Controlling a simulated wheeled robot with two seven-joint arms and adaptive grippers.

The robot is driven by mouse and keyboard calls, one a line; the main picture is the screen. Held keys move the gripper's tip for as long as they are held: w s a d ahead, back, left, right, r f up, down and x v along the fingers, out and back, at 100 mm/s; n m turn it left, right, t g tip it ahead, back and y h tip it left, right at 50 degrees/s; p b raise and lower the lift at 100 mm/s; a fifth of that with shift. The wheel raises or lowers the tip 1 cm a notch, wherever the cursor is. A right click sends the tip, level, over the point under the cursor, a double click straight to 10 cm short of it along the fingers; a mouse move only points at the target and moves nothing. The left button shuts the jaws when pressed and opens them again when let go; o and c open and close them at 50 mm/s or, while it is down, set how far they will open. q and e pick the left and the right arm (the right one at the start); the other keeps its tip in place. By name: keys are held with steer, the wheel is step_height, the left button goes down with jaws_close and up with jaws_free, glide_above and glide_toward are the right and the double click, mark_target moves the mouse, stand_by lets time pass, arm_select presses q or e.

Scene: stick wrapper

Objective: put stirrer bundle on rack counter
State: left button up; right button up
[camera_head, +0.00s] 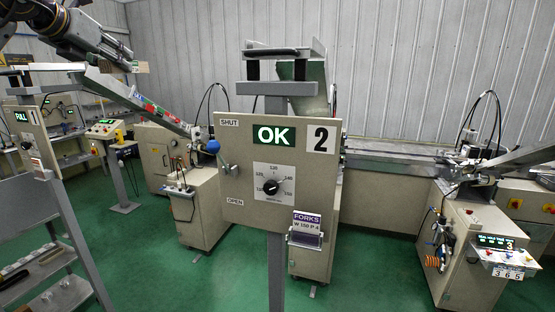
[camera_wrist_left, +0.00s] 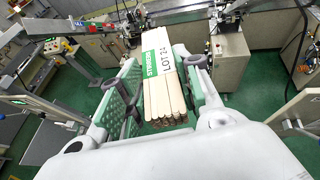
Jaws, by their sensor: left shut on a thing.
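The stirrer bundle (camera_wrist_left: 163,95), flat pale wooden sticks in a white and green band reading "STIRRERS LOT 24", lies between the green pads of my left gripper (camera_wrist_left: 165,88) in the left wrist view. The gripper is shut on it. In the head view my left gripper (camera_head: 128,62) is high at the upper left, and a small pale end of the bundle (camera_head: 140,67) shows beside it. A grey shelved rack (camera_head: 30,215) stands at the lower left; I cannot tell which surface is the rack counter. My right gripper is not in view.
A panel marked "OK" and "2" (camera_head: 240,187) on a grey post stands in the centre. A "FULL" panel (camera_head: 28,130) stands at the left. A sloping chute (camera_head: 140,100) runs below my left gripper.

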arm_select(q)
steer(key=w+d+f+m+g+h, duration=0.1)
steer(key=d+f+m+h, duration=0.25)
steer(key=f, duration=1.15)
steer(key=w+d+f+m+g+h, duration=0.1)
steer(key=d+f+m+h, duration=0.3)
steer(key=f, duration=1.1)
steer(key=s+d+f+m+g+h, duration=0.1)
steer(key=s+f+g, duration=0.1)
steer(key=s+f, duration=0.55)
steer(key=s+f+m+g+h, duration=0.15)
steer(key=s+f, duration=0.25)
steer(key=f, duration=0.6)
steer(key=s+d+f+m+g+h, duration=0.1)
steer(key=s+f, duration=0.5)
steer(key=f, duration=0.3)
steer(key=d+n+y, duration=0.1)
steer(key=d, duration=0.6)
steer(key=shift+t, duration=0.45)
stand_by(0.5)
